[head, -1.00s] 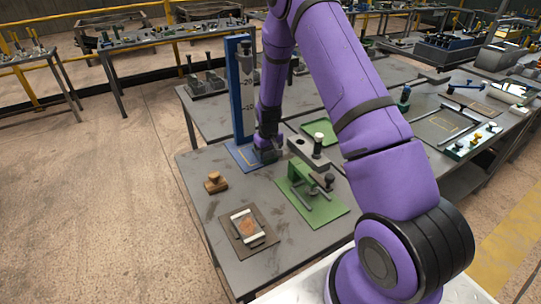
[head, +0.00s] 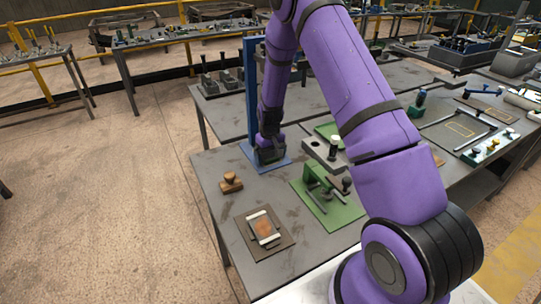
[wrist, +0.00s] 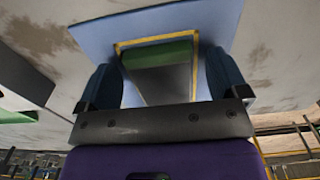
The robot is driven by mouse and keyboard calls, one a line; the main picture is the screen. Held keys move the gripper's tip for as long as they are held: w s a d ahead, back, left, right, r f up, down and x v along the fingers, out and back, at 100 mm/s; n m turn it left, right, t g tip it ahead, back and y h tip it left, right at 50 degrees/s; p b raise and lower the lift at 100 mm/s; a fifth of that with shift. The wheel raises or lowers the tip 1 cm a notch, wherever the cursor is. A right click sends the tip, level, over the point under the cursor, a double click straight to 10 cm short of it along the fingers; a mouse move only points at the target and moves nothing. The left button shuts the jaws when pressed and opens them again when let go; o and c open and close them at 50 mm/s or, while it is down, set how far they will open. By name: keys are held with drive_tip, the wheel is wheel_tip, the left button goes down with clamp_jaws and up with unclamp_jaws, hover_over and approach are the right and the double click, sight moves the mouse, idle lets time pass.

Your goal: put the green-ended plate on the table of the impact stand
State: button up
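The impact stand has an upright blue post (head: 251,85) and a flat blue table (head: 284,161) at its foot. The wrist view shows this blue table (wrist: 100,33) with a yellow square outline. The grey plate with a green end (wrist: 158,53) lies over the outlined square. My gripper (wrist: 165,85) is low over the table, one dark finger on each side of the plate. A narrow strip of table and yellow line shows between plate and right finger, so the fingers look open. The palm hides the plate's near end. In the head view my gripper (head: 268,153) hides the plate.
A green fixture (head: 325,190) with clamps stands just right of the stand. A wooden-handled stamp (head: 230,182) and a dark board (head: 252,243) with a brown-patched piece are nearer the front. The bench (head: 207,165) is bare left of the stand.

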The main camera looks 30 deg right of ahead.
sight(270, 157)
drive_tip(key=shift+r, duration=0.5)
wheel_tip(270, 157, up, 3)
drive_tip(key=s+a, duration=0.1)
drive_tip(key=s, duration=0.9)
drive_tip(key=s+a+r, duration=0.1)
drive_tip(key=s, duration=0.4)
drive_tip(key=shift+s+a, duration=0.35)
drive_tip(key=shift+s, duration=0.05)
drive_tip(key=s+a+r+t, duration=0.1)
drive_tip(key=s+r, duration=0.1)
drive_tip(key=r, duration=1)
drive_tip(key=s+a+r+t, duration=0.2)
drive_tip(key=s+r, duration=0.1)
drive_tip(key=r, duration=1)
drive_tip(key=s+a+r+t, duration=0.1)
drive_tip(key=s+r+t, duration=0.1)
drive_tip(key=s+r, duration=1.1)
drive_tip(key=s, duration=0.3)
drive_tip(key=shift+s+a+r, duration=0.2)
drive_tip(key=shift+s+a, duration=0.05)
